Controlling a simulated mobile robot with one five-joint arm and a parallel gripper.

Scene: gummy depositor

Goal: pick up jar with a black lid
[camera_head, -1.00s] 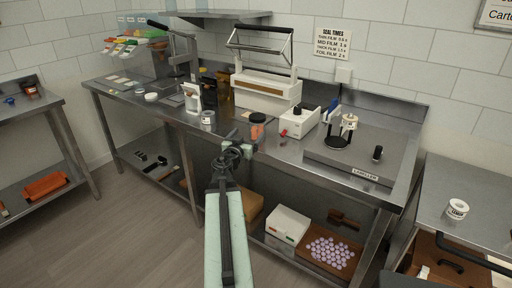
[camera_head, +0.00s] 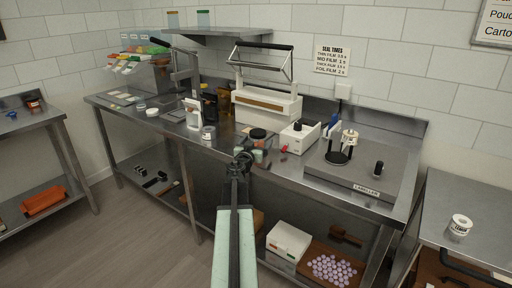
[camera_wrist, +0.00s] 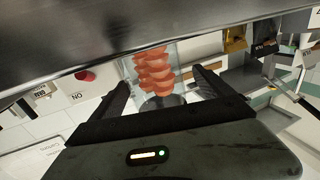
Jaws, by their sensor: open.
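The jar with a black lid (camera_head: 258,134) stands on the steel worktop near its front edge, left of a small white box. In the wrist view the jar (camera_wrist: 154,68) appears upside down, clear, with orange-red pieces inside and its dark lid toward the bottom of the picture. My gripper (camera_head: 244,158) is at the worktop's front edge, just in front of the jar and partly covering its lower part. In the wrist view my gripper (camera_wrist: 161,82) is open, with its fingers to either side of the jar. I cannot tell whether either finger touches it.
The white box (camera_head: 300,138) with a red button is close right of the jar. A small white-labelled jar (camera_head: 208,133) stands to the left, and a sealer (camera_head: 266,104) stands behind. The labeller (camera_head: 350,172) takes up the right of the steel worktop (camera_head: 290,168).

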